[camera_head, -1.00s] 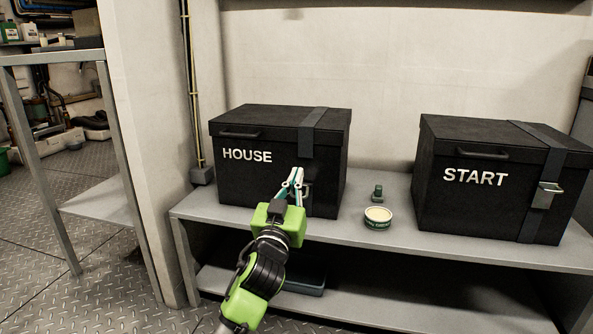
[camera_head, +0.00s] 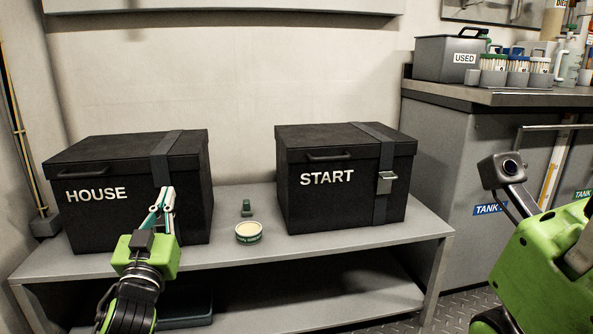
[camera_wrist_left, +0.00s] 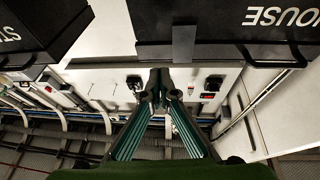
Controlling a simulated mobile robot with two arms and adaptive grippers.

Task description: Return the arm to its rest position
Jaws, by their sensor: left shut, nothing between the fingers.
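My left gripper (camera_head: 164,200) is in front of the black HOUSE box (camera_head: 95,219), its fingers pointing up and shut with nothing between them. In the left wrist view its fingertips (camera_wrist_left: 158,78) come together below the inverted HOUSE box (camera_wrist_left: 218,22). I cannot tell whether it touches the box. A green part of my right arm (camera_head: 545,262) shows at the right edge; its fingers are out of view.
The black START box (camera_head: 330,205) stands on the grey shelf (camera_head: 300,252). A small round tin (camera_head: 248,233) and a small green item (camera_head: 247,208) sit between the boxes. A grey counter (camera_head: 500,96) with a USED bin (camera_head: 447,60) and several jars is at the right.

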